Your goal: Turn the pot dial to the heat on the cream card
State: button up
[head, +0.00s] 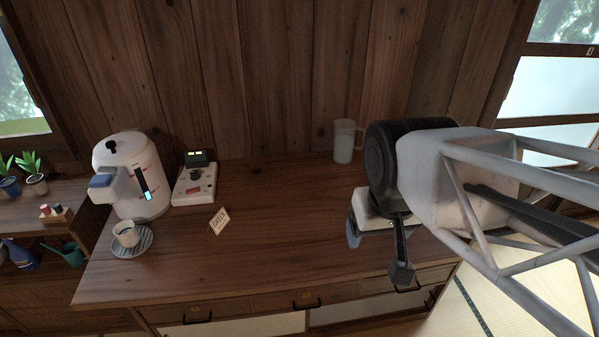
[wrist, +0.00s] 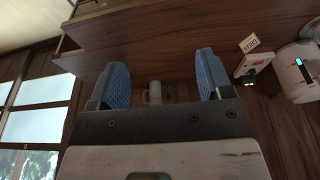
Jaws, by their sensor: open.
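The white pot (head: 130,180) stands at the left of the wooden counter, and its edge shows at the right of the wrist view (wrist: 300,72). Beside it lies a white control box (head: 208,185) with a dark raised display with yellow lights; a small reddish mark on its top may be the dial, too small to read. The cream card (head: 219,221) stands tilted in front of the box and appears to read "GREEN". It also shows in the wrist view (wrist: 249,43). My gripper (wrist: 160,80) is open and empty, its blue fingers apart, over the counter's right side, far from the box.
A pale translucent mug (head: 345,141) stands at the back, near my arm. The counter's middle is clear. Potted plants (head: 36,184) are on a shelf at left.

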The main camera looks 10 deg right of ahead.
jog(key=shift+c, duration=1)
jog(key=w+a+r+n, duration=0.1)
jog(key=w+a+n, duration=0.3)
jog(key=w, duration=0.8)
jog(key=w+a+n+g, duration=0.1)
jog(key=w+a, duration=0.5)
jog(key=w, duration=0.6)
jog(key=w+a+r+n, duration=0.1)
jog(key=w+a+n, duration=0.3)
jog(key=w, duration=0.7)
jog(key=w+a+f+n, duration=0.2)
jog(key=w+a+f, duration=0.4)
jog(key=a, duration=0.3)
jog(key=w+a+f+n+g, duration=0.1)
jog(key=w+a+f+n, duration=0.1)
jog(key=w+a+f, duration=0.5)
jog(key=w+a+f+n, duration=0.2)
jog(key=w+a+f, duration=0.5)
jog(key=w+a, duration=0.3)
jog(key=shift+w+a+f+g, duration=0.1)
jog(key=shift+a+f+g, duration=0.2)
jog(key=shift+a, duration=0.15)
jog(key=shift+w+a+f, duration=0.15)
jog(key=shift+a+f, duration=0.15)
jog(key=shift+a, duration=0.05)
jog(key=shift+f, duration=0.1)
